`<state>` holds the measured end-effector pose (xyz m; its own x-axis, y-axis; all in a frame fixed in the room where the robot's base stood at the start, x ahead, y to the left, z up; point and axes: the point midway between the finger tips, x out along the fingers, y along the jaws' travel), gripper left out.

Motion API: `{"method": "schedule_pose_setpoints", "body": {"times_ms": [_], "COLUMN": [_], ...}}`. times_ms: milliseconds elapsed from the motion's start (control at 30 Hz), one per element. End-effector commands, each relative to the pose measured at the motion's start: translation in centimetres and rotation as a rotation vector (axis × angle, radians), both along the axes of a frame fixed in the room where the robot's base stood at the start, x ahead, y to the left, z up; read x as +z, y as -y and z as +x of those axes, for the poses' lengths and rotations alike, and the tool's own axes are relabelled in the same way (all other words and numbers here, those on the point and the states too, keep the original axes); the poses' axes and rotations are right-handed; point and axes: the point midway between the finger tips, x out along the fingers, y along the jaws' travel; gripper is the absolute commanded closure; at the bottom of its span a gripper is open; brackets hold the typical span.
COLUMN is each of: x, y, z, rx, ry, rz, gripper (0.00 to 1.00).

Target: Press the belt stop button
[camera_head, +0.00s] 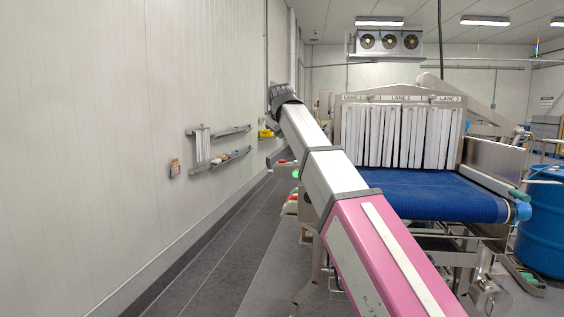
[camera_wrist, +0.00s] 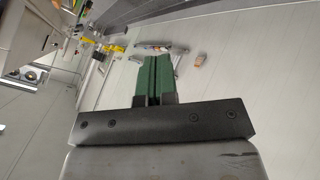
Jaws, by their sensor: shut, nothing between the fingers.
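A small grey box (camera_head: 286,170) left of the conveyor, partly behind my arm in the head view, carries a red button-like part (camera_head: 282,161) and a green round part (camera_head: 295,174). I cannot tell for certain which part is the belt stop button. My gripper (camera_wrist: 153,76) shows in the wrist view with its two green fingers pressed together and nothing between them. The fingertips point toward the wall and are touching nothing. In the head view my arm reaches up and left in front of the box, and the fingers cannot be made out.
The conveyor's blue belt (camera_head: 425,193) runs out from white strip curtains (camera_head: 400,135). A wall shelf (camera_head: 219,146) and an orange item (camera_head: 175,168) are on the left wall. A blue barrel (camera_head: 543,222) stands at right. The floor along the left wall is clear.

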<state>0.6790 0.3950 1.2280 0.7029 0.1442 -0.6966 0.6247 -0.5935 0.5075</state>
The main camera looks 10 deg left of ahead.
Motion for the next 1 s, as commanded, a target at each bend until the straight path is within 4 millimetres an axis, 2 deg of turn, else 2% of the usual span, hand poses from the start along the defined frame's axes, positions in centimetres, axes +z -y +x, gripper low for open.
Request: {"method": "schedule_pose_setpoints", "body": {"times_ms": [200, 433, 600, 1000], "x": [-3.0, -5.5, -6.1, -6.1], "y": [0.1, 0.1, 0.0, 0.0], "z": [-0.1, -0.1, 0.0, 0.0], "rx": [0.000, 0.000, -0.001, 0.000], "ry": [-0.002, -0.001, 0.000, 0.000], "rz": [-0.002, 0.000, 0.001, 0.000], "gripper": [1.00, 1.00, 1.00, 1.00]}}
